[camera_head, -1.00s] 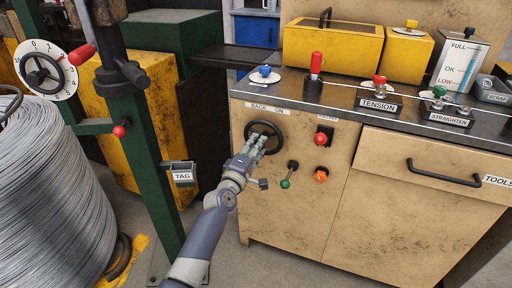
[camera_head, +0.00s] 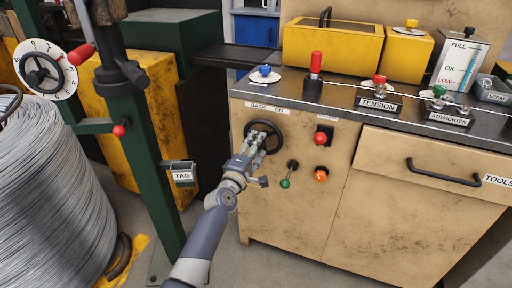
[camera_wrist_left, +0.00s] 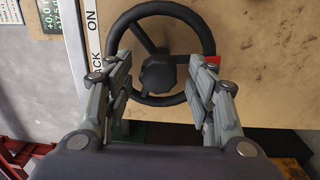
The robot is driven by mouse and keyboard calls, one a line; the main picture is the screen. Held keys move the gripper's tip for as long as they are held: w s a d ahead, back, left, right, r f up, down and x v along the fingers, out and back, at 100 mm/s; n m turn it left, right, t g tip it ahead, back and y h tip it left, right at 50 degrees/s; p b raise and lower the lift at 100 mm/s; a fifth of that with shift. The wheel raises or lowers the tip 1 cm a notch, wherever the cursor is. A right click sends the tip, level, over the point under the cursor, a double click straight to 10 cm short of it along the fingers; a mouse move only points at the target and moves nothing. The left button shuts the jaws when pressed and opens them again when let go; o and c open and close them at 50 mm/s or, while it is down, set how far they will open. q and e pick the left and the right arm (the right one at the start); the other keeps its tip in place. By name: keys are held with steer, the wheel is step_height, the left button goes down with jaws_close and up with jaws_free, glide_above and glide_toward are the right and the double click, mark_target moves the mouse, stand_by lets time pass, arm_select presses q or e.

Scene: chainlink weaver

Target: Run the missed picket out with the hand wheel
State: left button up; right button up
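The black hand wheel (camera_head: 277,130) is on the tan cabinet's front under a "BACK ON" label (camera_head: 267,108). My left gripper (camera_head: 257,142) is at the wheel's lower part. In the left wrist view the wheel (camera_wrist_left: 150,98) shows spokes, a dark hub and a red mark (camera_wrist_left: 212,60) on the right rim. The gripper's two fingers (camera_wrist_left: 154,76) are spread to either side of the wheel, with the hub between them. Whether they touch the rim I cannot tell. My right gripper is not in view. No picket can be made out.
A green post (camera_head: 150,180) with a TAG holder (camera_head: 181,174) and a wire coil (camera_head: 50,190) stand left. The floor before the cabinet is partly clear.

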arm_select(q)
steer(key=v, duration=1.2)
steer(key=shift+f, duration=0.1)
stand_by(0.4)
